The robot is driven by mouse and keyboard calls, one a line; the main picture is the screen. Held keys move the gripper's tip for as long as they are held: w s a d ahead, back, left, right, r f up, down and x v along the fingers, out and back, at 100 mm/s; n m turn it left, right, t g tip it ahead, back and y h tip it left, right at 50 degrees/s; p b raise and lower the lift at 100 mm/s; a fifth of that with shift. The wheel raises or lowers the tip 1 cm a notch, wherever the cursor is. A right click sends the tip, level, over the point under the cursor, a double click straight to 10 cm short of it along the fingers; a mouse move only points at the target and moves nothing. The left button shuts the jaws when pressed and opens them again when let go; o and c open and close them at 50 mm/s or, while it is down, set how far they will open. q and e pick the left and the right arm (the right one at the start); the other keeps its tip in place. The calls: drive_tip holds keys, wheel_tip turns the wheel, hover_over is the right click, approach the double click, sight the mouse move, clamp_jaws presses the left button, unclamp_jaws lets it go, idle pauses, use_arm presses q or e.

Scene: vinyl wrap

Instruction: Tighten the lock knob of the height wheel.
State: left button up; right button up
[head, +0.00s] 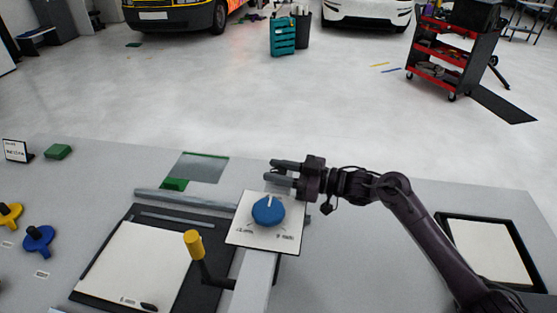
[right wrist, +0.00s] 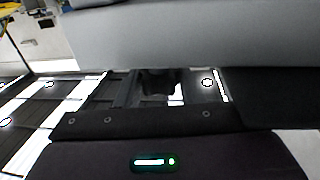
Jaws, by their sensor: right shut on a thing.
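The height wheel appears as a blue knob (head: 268,210) with a white pointer on a tilted white dial plate (head: 245,232), on a grey post at the table's middle. My right gripper (head: 279,171) is at the plate's upper right edge, its dark fingers pointing left. In the right wrist view a dark lobed piece (right wrist: 157,83) sits in front of the gripper; it looks like the lock knob, and the gripper is shut on it. The exact contact is hard to see. My left gripper is not in view.
A yellow-topped lever (head: 194,245) stands left of the post, beside a black-framed white pad (head: 130,262). Yellow (head: 10,215) and blue (head: 38,239) knobs lie at far left. A black-framed tablet (head: 487,249) lies at right. A glassy plate (head: 203,167) lies behind.

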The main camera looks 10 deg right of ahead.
drive_tip(key=m+t+h+p, duration=0.2)
drive_tip(key=t, duration=0.1)
drive_tip(key=shift+r, duration=0.25)
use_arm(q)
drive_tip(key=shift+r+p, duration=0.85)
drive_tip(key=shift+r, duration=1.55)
use_arm(e)
drive_tip(key=shift+f+m+t+h, duration=0.15)
drive_tip(key=shift+m+t+h, duration=1.05)
drive_tip(key=shift+m+h, duration=0.15)
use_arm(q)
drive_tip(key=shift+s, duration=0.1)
use_arm(e)
drive_tip(key=o, duration=0.9)
drive_tip(key=shift+o, duration=0.2)
drive_tip(key=shift+d+f, duration=0.1)
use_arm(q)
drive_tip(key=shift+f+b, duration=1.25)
use_arm(e)
drive_tip(key=v, duration=0.7)
drive_tip(key=shift+s, duration=0.35)
drive_tip(key=shift+o, duration=0.3)
drive_tip(key=shift+d, duration=0.15)
